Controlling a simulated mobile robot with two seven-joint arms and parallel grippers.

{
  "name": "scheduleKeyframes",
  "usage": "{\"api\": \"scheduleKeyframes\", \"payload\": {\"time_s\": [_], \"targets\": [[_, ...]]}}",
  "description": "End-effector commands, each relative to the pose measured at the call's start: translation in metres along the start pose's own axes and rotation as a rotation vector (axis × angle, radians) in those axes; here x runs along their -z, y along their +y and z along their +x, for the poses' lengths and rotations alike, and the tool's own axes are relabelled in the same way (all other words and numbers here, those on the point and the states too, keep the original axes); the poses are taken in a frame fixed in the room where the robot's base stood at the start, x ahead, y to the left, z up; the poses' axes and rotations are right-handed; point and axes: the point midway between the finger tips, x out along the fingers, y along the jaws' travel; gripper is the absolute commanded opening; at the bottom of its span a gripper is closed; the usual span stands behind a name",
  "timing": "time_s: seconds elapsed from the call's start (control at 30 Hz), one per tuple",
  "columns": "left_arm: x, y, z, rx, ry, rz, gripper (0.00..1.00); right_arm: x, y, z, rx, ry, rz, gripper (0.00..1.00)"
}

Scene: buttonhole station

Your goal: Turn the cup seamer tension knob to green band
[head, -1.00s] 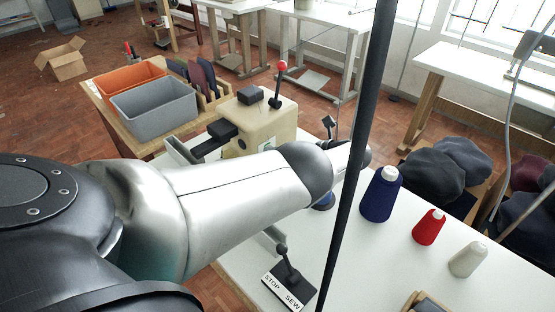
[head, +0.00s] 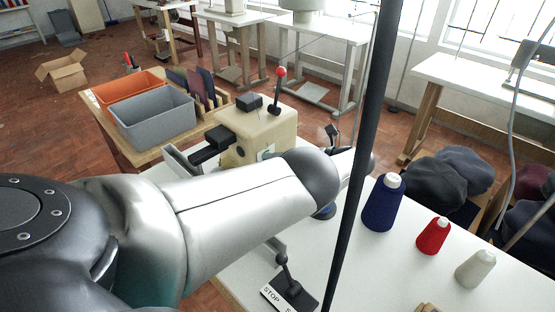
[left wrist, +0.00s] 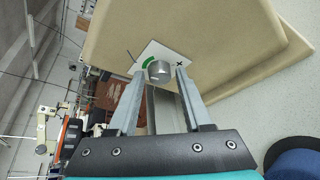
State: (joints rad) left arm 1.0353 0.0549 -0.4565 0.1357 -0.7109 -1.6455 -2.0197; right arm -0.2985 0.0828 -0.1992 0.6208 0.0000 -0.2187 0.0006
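The cup seamer is a beige machine (head: 262,133) on the white table in the head view; its face fills the upper part of the left wrist view (left wrist: 215,40). A small round metal knob (left wrist: 158,72) sits on a white plate with a green band (left wrist: 148,63) on its upper left side and a black cross mark at the right. My left gripper (left wrist: 159,73) is open, with one finger on each side of the knob. A gap seems to show on both sides. In the head view my left arm hides the knob. My right gripper is not in view.
A STOP/SEW lever (head: 287,283) stands at the table's front. Blue (head: 382,207), red (head: 432,238) and white (head: 475,269) thread cones stand on the right. A dark pole crosses the head view. Grey (head: 152,118) and orange bins sit behind on the left.

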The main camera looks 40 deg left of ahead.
Motion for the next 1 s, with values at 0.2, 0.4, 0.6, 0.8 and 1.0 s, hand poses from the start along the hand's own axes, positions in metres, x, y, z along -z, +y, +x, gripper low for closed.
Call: {"api": "scheduleKeyframes", "payload": {"time_s": [0.2,0.4,0.6,0.8,1.0], "targets": [[0.0,0.0,0.0,-0.001,-0.001,-0.001,0.66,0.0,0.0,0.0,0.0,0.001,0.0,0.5],[0.0,0.0,-0.002,0.0,-0.002,-0.002,0.66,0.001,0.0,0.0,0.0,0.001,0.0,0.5],[0.0,-0.001,-0.03,0.003,-0.003,-0.002,0.66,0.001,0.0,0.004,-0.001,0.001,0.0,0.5],[0.001,-0.002,-0.061,0.002,-0.002,-0.002,0.66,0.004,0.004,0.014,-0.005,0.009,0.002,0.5],[0.0,0.0,-0.075,0.0,-0.001,-0.001,0.66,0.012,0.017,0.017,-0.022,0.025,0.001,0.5]]}}
